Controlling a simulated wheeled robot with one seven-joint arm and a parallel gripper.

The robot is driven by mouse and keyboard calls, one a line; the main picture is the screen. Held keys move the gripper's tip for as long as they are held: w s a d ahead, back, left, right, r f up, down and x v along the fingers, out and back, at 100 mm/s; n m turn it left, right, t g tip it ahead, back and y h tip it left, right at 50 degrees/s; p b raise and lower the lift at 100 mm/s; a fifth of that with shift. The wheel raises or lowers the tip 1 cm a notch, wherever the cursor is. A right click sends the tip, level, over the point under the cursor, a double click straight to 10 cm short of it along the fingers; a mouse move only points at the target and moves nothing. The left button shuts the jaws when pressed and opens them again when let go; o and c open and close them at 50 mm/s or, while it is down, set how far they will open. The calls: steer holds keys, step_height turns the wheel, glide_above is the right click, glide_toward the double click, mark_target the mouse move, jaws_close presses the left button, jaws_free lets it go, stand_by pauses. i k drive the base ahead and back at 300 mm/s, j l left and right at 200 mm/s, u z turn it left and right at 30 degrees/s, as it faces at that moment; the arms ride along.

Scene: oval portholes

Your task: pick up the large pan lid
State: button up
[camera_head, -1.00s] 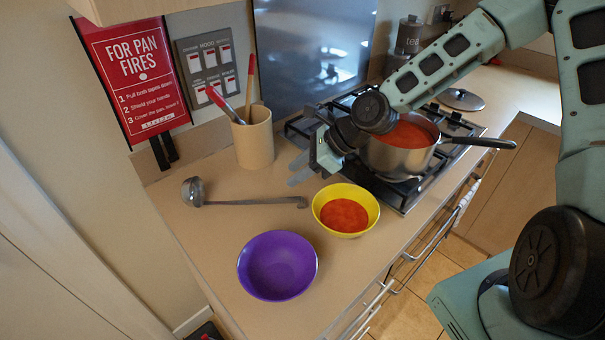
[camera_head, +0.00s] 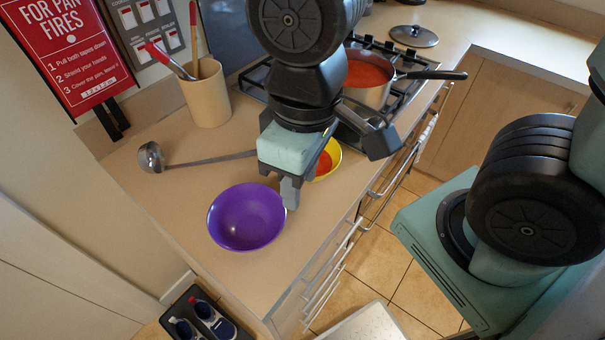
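A round metal pan lid (camera_head: 414,36) with a dark knob lies on the counter behind the hob, at the top right; it is the only lid I see. My gripper (camera_head: 335,168) is above the front part of the counter, well to the near left of the lid. Its two fingers are spread apart, with nothing seen held between them. The yellow bowl (camera_head: 328,160) of red soup shows behind and below the gripper, mostly hidden by it.
A saucepan (camera_head: 372,92) of red soup stands on the hob (camera_head: 412,85), its handle pointing right. A purple bowl (camera_head: 246,217), a ladle (camera_head: 200,160) and a utensil pot (camera_head: 207,95) are on the left counter. Counter around the lid looks clear.

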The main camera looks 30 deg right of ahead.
mark_target(415, 36)
steer(key=k+l+z, duration=0.15)
steer(key=z, duration=1.1)
steer(key=i+l+u, duration=0.1)
steer(key=u, duration=0.5)
steer(key=i+l+u, duration=0.2)
steer(key=l, duration=0.15)
steer(key=i+l+u, duration=0.15)
steer(key=l, duration=0.2)
steer(key=i+l+u, duration=0.2)
steer(key=l, duration=0.15)
steer(key=i+l, duration=0.15)
steer(key=l, duration=0.25)
steer(key=i+l, duration=0.1)
steer(key=l, duration=0.25)
steer(key=i+l, duration=0.15)
steer(key=l, duration=0.25)
steer(key=i+l+u, duration=0.1)
steer(key=l, duration=0.25)
steer(key=i+l, duration=0.15)
steer(key=l, duration=0.25)
